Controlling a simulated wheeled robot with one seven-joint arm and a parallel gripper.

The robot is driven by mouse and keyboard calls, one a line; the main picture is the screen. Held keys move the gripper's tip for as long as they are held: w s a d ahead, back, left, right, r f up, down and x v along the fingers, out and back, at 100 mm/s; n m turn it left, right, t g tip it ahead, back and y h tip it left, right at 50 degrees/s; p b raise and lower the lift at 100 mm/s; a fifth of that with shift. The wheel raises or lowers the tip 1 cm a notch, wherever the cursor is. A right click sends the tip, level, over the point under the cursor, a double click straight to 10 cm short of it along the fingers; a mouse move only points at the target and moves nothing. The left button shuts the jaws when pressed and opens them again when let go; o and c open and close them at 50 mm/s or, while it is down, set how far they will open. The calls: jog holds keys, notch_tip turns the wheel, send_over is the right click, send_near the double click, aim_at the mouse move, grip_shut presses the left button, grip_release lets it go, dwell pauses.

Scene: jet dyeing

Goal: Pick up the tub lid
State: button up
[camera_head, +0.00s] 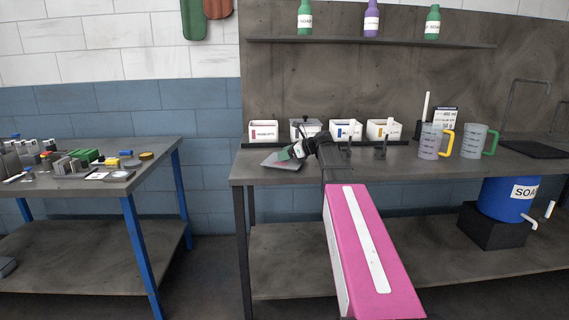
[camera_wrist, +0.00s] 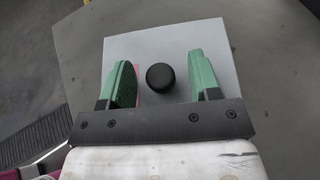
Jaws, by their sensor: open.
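The tub lid, a light grey square plate (camera_wrist: 165,40), lies under my gripper in the wrist view. Its round black knob (camera_wrist: 160,76) shows between my fingers, with a gap on each side. In the head view the lid (camera_head: 281,163) lies near the front left edge of the bench, partly covered by my gripper. My gripper (camera_wrist: 162,80) is open, its green fingers on either side of the knob, and holds nothing. It also shows small and dark in the head view (camera_head: 289,153). The height of the fingertips above the plate is unclear.
White labelled tubs (camera_head: 263,131) stand along the back of the bench (camera_head: 400,157); one has a grey lid with a dark knob (camera_head: 306,121). Measuring jugs (camera_head: 430,142) stand to the right. A cluttered table (camera_head: 125,180) is at left. Bare bench lies around the lid.

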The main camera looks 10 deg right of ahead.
jog(key=shift+w+a+f, duration=0.1)
jog(key=shift+w+a, duration=0.05)
jog(key=shift+a, duration=0.05)
jog(key=c, duration=1)
